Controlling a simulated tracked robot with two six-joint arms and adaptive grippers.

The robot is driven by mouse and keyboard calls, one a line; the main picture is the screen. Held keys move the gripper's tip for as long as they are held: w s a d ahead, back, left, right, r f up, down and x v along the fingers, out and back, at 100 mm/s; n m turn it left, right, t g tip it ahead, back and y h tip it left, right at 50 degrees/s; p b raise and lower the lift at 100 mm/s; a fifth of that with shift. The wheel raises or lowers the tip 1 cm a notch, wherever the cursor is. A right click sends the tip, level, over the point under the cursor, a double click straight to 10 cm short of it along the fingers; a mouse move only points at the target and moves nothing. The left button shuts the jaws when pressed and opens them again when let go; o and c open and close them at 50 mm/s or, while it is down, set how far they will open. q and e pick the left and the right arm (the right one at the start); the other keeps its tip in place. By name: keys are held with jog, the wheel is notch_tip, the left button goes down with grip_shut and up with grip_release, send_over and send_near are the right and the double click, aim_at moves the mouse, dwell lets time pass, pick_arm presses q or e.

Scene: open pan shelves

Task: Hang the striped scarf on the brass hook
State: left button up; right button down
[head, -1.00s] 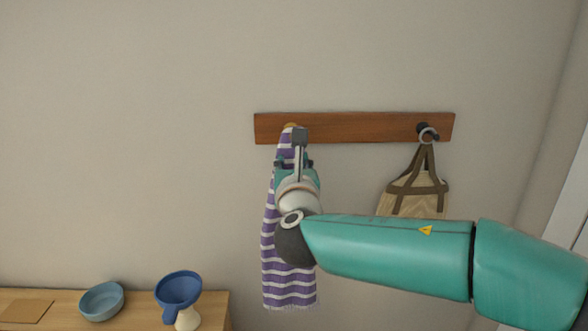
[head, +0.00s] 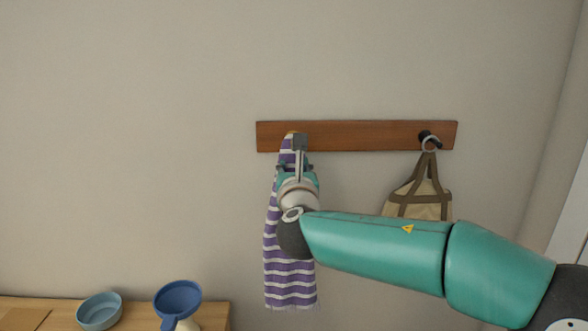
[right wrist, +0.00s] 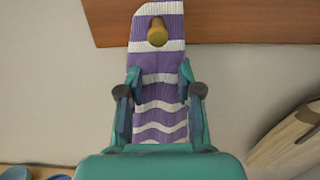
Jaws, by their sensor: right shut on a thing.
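The purple-and-white striped scarf (head: 290,285) hangs down in front of the wall, its upper end against the wooden board. My right gripper (right wrist: 159,92) is shut on the scarf a little below its top. The brass hook (right wrist: 157,35) shows in the right wrist view in front of the scarf's upper end, seemingly poking through it; I cannot tell whether the scarf rests on it. In the head view my right gripper (head: 300,150) and the scarf hide most of the hook. My left gripper is not in view.
The wooden board (head: 365,136) also carries a dark hook (head: 429,137) at its right, with a tan bag (head: 420,205) hanging there. Below left, a wooden top (head: 65,316) holds a blue bowl (head: 99,310) and a blue funnel (head: 178,298). The wall at left is bare.

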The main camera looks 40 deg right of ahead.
jog(key=c, duration=0.7)
grip_release()
jog(key=shift+s+a, duration=0.1)
jog(key=shift+b+v, duration=0.55)
jog(key=shift+v, duration=1.45)
jog(key=shift+s, duration=0.1)
jog(key=v, duration=1.2)
